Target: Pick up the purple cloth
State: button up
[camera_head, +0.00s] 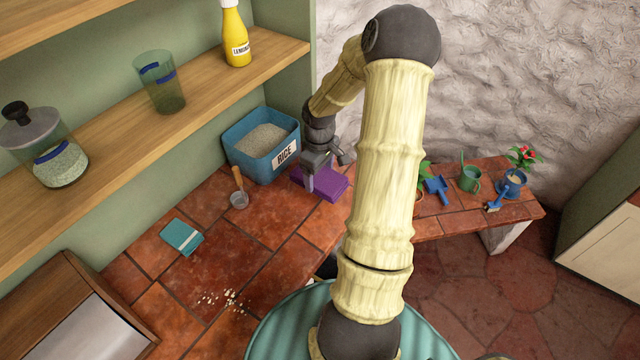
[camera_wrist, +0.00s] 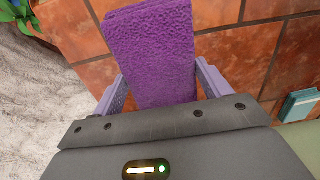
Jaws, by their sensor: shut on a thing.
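The purple cloth (camera_head: 322,184) is a folded, fuzzy rectangle at the right end of the tiled counter, in front of the blue rice bin. In the wrist view the cloth (camera_wrist: 152,55) runs up from between my two fingers. My gripper (camera_head: 309,184) is at the cloth's left part in the head view, and it also shows in the wrist view (camera_wrist: 158,88). It is shut on the cloth, with a finger at each side of it. Whether the cloth is clear of the counter, I cannot tell. The fingertips are partly hidden by the cloth.
The blue rice bin (camera_head: 262,145) stands just behind my gripper. A metal scoop (camera_head: 238,192), a teal packet (camera_head: 181,237) and spilled grains (camera_head: 222,299) lie on the counter (camera_head: 205,268) to the left. A lower bench (camera_head: 460,215) with plants and tools is at right.

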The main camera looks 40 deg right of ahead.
aim_at(319, 175)
notch_tip(319, 175, up, 4)
jog(key=shift+f, duration=0.2)
dwell(0.3)
jog(key=shift+o, duration=1.4)
jog(key=shift+c, duration=0.8)
